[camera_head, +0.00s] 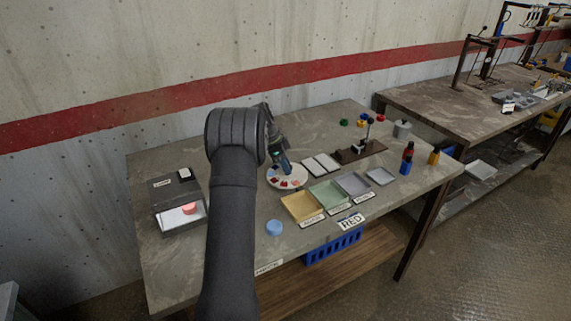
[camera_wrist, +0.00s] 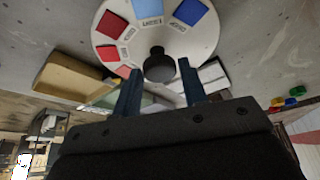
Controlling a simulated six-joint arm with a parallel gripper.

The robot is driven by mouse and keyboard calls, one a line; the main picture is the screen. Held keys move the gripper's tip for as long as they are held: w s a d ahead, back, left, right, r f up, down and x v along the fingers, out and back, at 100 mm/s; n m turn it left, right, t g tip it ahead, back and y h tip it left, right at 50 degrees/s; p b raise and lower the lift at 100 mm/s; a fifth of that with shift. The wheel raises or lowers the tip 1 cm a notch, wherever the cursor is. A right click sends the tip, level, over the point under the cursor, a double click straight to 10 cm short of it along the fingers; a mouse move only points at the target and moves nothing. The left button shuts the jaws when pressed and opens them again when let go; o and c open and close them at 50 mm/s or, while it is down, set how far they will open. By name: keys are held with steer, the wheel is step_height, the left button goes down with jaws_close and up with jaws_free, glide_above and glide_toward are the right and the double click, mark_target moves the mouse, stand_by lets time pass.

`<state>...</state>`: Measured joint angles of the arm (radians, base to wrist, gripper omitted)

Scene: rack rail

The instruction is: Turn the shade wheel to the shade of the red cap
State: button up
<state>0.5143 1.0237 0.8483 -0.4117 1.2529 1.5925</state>
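The shade wheel (camera_head: 289,184) is a white disc on the table, with red, blue and paler patches. In the wrist view the wheel (camera_wrist: 205,42) shows red patches on the left, blue ones toward the top and right, and a dark central knob (camera_wrist: 158,66). My gripper (camera_wrist: 158,72) is open, its fingers on either side of the knob in that view with gaps showing. In the head view my gripper (camera_head: 284,168) is over the wheel and hides part of it. A red cap (camera_head: 381,118) lies at the back right.
A grey box (camera_head: 170,222) with a pinkish piece inside stands at left. Coloured trays (camera_head: 301,207) lie right of the wheel. A dark rack (camera_head: 360,153), small bottles (camera_head: 407,158) and a blue round piece (camera_head: 274,227) are also on the table.

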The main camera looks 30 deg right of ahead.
steer(key=shift+o, duration=1.2)
steer(key=v, duration=1.7)
steer(key=shift+a+r, duration=0.15)
steer(key=x, duration=1.7)
steer(key=shift+d, duration=0.2)
